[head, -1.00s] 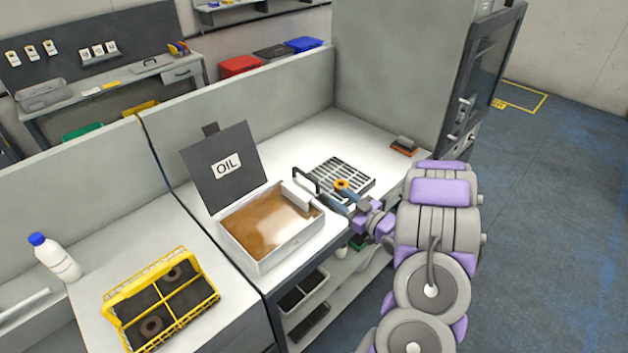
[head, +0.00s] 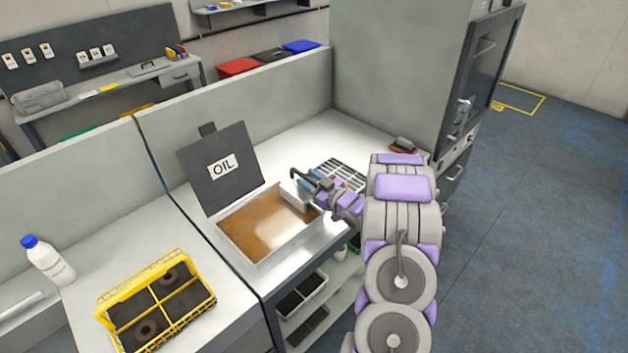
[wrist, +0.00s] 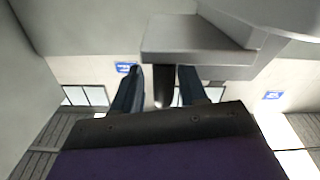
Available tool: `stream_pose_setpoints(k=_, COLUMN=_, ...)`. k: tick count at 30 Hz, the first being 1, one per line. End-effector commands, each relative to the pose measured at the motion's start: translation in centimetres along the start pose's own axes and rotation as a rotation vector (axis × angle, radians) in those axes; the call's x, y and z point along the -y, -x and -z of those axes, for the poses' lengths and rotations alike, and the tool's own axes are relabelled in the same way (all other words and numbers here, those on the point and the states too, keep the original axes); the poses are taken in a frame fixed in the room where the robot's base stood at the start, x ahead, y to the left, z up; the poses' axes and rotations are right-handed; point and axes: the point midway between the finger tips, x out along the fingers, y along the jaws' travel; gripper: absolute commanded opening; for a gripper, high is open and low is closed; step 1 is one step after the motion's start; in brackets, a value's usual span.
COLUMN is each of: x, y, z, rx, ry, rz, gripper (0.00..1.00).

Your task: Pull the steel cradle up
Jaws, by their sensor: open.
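The steel cradle (head: 281,190) is at the right end of the open oil box (head: 250,262), partly down in the brown oil. Its dark handle (head: 295,173) stands up at the box's back right corner. My gripper (head: 307,182) is at the handle, coming from the right. In the wrist view, the two blue fingers of my gripper (wrist: 160,88) are apart. A dark bar, apparently the handle, shows between them below a grey block. I cannot tell whether either finger touches it. The cradle's lower part is hidden.
The box's raised lid (head: 222,168), marked OIL, stands behind it. A slotted grate (head: 338,168) lies behind my arm. A yellow basket (head: 205,300) and a white bottle (head: 48,260) are on the left bench. A tall grey cabinet (head: 390,75) stands at the back right.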

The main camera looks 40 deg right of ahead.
Motion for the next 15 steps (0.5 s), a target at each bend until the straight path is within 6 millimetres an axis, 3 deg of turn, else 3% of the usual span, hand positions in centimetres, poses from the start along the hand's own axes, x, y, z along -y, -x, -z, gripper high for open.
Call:
stream_pose_setpoints(k=6, x=0.06, y=-0.02, z=0.07, rx=0.000, ry=0.001, rz=0.001, gripper=0.40)
stream_pose_setpoints(k=15, x=0.01, y=-0.02, z=0.08, rx=-0.001, ry=0.002, rz=0.000, gripper=0.12)
